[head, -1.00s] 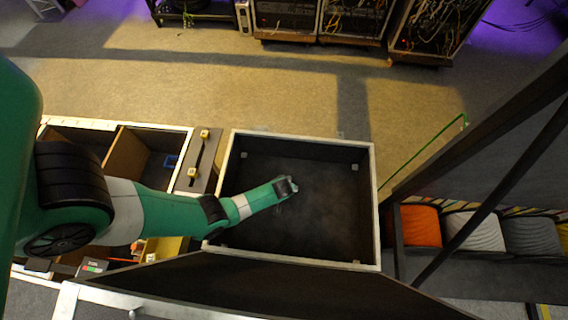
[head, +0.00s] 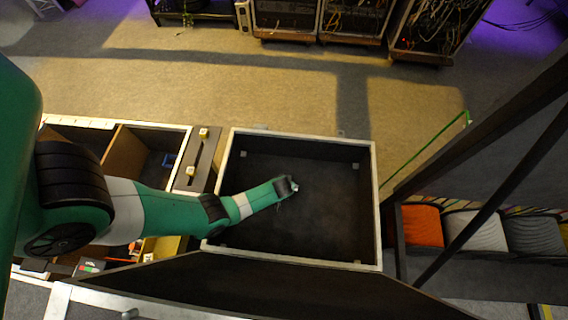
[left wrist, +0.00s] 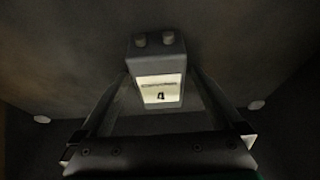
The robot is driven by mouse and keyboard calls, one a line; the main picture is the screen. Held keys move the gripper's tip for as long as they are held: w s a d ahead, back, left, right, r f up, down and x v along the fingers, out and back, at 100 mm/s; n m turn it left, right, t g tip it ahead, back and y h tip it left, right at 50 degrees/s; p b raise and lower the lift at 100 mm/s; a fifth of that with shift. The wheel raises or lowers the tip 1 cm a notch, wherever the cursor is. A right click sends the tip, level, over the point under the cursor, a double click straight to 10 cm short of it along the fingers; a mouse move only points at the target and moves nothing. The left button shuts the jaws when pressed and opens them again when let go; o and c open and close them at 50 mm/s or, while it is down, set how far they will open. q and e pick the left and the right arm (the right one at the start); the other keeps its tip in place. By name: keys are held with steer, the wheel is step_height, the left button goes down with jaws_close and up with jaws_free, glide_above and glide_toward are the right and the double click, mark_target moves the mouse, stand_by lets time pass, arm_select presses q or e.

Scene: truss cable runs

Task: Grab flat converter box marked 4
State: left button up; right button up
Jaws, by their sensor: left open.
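A small grey box (left wrist: 158,52) with two round knobs on its end and a pale, lit-looking label shows in the left wrist view. My right gripper is not in view.
The case's pale rim surrounds the gripper, and a dark lid panel (head: 250,285) lies along its near side. A divided crate (head: 120,150) stands to the left. Orange and grey cable coils (head: 421,226) sit on the right behind dark truss bars.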

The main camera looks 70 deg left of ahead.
arm_select(q)
jaws_close()
stand_by(0.3)
steer(key=r+p, duration=0.5)
steer(key=shift+d+r, duration=0.2)
steer(key=shift+d, duration=0.05)
steer(key=s+d+r+p, duration=0.2)
steer(key=d+r+p, duration=0.6)
steer(key=d+p, duration=0.3)
steer(key=shift+d+p, duration=0.3)
steer(key=shift+d, duration=0.9)
